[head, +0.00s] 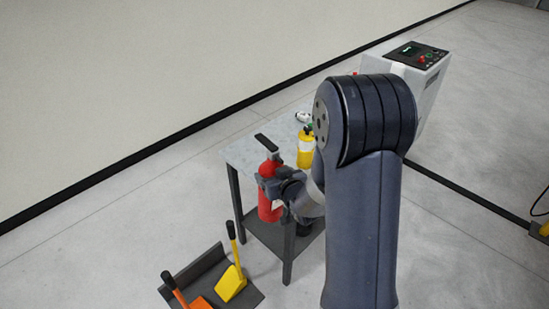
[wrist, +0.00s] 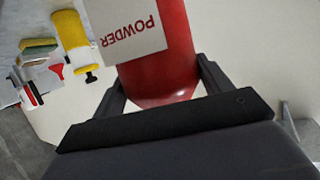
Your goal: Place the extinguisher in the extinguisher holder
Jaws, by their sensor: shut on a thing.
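The red extinguisher (head: 268,207) is upright in the head view, with a dark handle on top, in front of the small table's left part. My gripper (head: 272,184) is shut around its body and my arm hides part of it. In the wrist view the extinguisher (wrist: 158,72) stands between the two dark fingers of my gripper (wrist: 162,86), and its white label reads POWDER upside down. Whether anything supports the extinguisher from below cannot be told. I cannot make out the extinguisher holder in either view.
The small table (head: 243,152) has a grey top and a dark lower shelf. A yellow bottle (head: 306,150) stands on it. A dark tray (head: 196,268) with yellow and orange scoops lies on the floor. A white control cabinet (head: 422,72) stands behind. Floor at left is clear.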

